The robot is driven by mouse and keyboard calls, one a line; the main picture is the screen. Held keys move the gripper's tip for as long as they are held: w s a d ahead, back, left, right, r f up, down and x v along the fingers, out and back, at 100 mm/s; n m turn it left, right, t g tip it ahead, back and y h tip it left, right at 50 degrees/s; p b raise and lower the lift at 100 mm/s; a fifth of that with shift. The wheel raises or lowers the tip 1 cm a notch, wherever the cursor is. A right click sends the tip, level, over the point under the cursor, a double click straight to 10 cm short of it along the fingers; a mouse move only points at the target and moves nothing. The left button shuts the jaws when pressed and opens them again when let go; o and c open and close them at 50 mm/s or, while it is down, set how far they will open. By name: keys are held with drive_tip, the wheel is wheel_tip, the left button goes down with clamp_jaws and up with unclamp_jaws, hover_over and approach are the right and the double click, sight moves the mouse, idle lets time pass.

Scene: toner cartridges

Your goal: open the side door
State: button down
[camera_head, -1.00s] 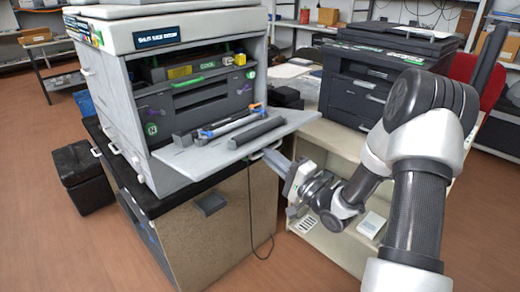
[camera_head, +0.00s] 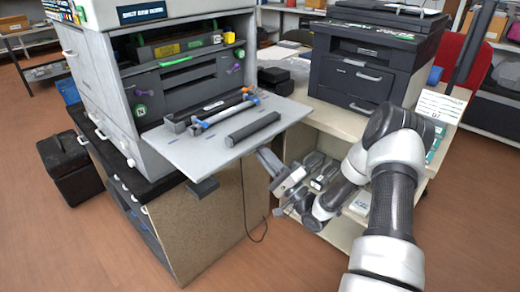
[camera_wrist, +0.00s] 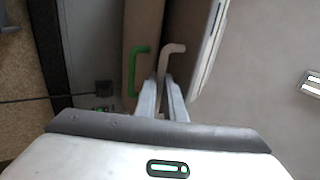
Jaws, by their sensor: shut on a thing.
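The large grey copier (camera_head: 90,60) stands at left with its interior showing. A light grey flap (camera_head: 205,150) juts out flat from its front, carrying dark bars. My gripper (camera_head: 262,153) reaches up to the flap's right edge from below; its fingertips are partly hidden there. In the wrist view, my fingers (camera_wrist: 163,80) are close together, shut on the lower end of a pale bent handle (camera_wrist: 172,52) beside a light panel (camera_wrist: 209,45). A green handle (camera_wrist: 136,70) lies just left of the fingers, apart from them. Which panel is the side door I cannot tell for sure.
A black printer (camera_head: 365,65) stands on a pale cabinet (camera_head: 330,122) at right, with several small boxes on a lower shelf close to my arm. A black box (camera_head: 70,168) is on the floor at left.

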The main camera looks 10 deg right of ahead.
drive_tip(key=shift+w+a+f, duration=0.1)
drive_tip(key=shift+a+f, duration=0.2)
drive_tip(key=c, duration=1.8)
unclamp_jaws()
drive_tip(key=shift+w+f, duration=0.1)
drive_tip(key=shift+c, duration=0.2)
drive_tip(key=shift+d, duration=0.1)
drive_tip(key=p+v, duration=0.1)
drive_tip(key=v, duration=1.6)
drive_tip(key=shift+s+p, duration=0.3)
drive_tip(key=shift+d, duration=0.1)
